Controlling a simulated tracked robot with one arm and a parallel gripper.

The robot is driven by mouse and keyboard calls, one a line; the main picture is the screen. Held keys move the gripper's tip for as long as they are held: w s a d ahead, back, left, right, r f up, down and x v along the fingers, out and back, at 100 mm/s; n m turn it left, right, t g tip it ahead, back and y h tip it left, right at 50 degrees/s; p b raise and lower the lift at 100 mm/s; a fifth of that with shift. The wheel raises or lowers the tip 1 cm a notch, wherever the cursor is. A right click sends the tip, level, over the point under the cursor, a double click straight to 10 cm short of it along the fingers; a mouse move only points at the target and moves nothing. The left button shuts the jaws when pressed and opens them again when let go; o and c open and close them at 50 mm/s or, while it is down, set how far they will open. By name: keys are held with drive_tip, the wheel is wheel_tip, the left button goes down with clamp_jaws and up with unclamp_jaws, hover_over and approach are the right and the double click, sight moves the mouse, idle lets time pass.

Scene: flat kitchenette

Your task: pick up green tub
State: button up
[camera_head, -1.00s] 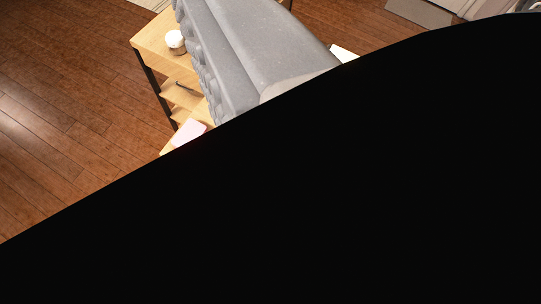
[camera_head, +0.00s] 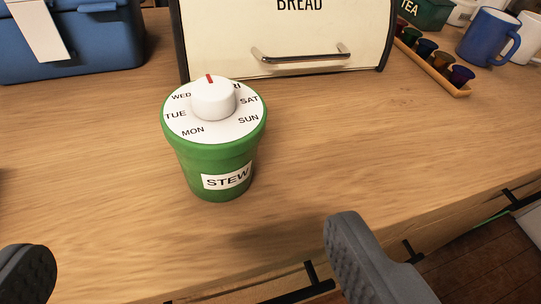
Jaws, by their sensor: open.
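The green tub (camera_head: 195,162) stands upright on the wooden counter (camera_head: 330,150). It has a white lid printed with day names, a white knob with a red mark, and a label reading STEW. My gripper (camera_head: 190,265) is open and empty, with one dark finger at the lower left and one grey finger at the lower right. The tub is beyond the fingertips, between their directions, and neither finger touches it.
A cream bread bin (camera_head: 285,40) stands close behind the tub. A blue box (camera_head: 85,45) is at the back left. A wooden tray (camera_head: 456,90) of small cups, a blue mug (camera_head: 487,38) and a green TEA tin (camera_head: 425,14) are at the back right. The counter's front edge is near.

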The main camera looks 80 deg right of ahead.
sight(216, 131)
drive_tip(key=shift+m+h, duration=0.3)
drive_tip(key=shift+h, duration=0.2)
drive_tip(key=x, duration=0.5)
drive_tip(key=f+b+x, duration=0.1)
drive_tip(key=x, duration=0.3)
drive_tip(key=b+x, duration=0.1)
drive_tip(key=x, duration=0.4)
drive_tip(key=shift+s+d+f, duration=0.15)
drive_tip(key=shift+f, duration=0.15)
drive_tip(key=shift+c, duration=0.2)
drive_tip(key=c, duration=1.2)
